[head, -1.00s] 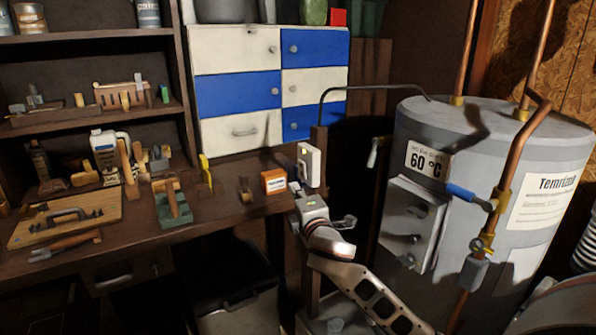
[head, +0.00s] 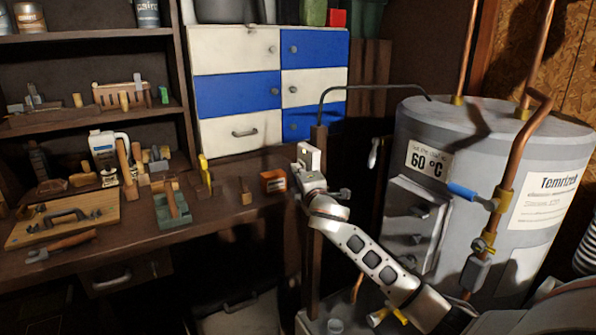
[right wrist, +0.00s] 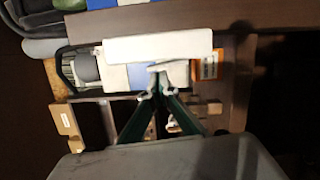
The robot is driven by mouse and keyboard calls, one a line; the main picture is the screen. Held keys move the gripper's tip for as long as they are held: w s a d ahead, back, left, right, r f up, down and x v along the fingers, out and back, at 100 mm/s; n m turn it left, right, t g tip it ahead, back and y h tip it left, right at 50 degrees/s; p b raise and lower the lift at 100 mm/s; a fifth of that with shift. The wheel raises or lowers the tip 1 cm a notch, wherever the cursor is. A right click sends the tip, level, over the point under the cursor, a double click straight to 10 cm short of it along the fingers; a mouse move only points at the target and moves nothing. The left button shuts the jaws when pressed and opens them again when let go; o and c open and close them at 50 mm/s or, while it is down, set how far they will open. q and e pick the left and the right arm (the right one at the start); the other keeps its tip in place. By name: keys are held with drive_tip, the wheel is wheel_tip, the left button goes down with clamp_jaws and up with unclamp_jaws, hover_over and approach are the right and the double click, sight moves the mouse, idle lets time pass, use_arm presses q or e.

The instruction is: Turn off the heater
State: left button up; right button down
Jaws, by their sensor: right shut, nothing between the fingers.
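The heater (head: 465,215) is a large grey tank at the right of the head view, with a "60 °C" label (head: 428,160) and copper pipes. A small white switch box (head: 309,155) sits on a dark post left of the tank. My right gripper (head: 311,173) is shut and empty, just below and in front of this box. In the right wrist view, the fingertips (right wrist: 160,70) meet at the lower edge of a white block (right wrist: 158,48), seemingly the box; I cannot tell whether they touch. The switch's own position is not clear. My left gripper is not in view.
A blue-handled valve (head: 465,192) sits on the copper pipe in front of the tank. A grey panel box (head: 415,225) is on the tank's side. The workbench (head: 225,215) at left holds tools, a white jug (head: 104,150) and an orange box (head: 273,181).

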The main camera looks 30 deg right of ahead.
idle(0.3)
drive_tip(key=shift+d+r, duration=0.1)
drive_tip(key=shift+d+m+p, duration=0.3)
drive_tip(key=shift+m+p, duration=0.1)
drive_tip(key=shift+p, duration=0.35)
drive_tip(key=shift+r, duration=0.1)
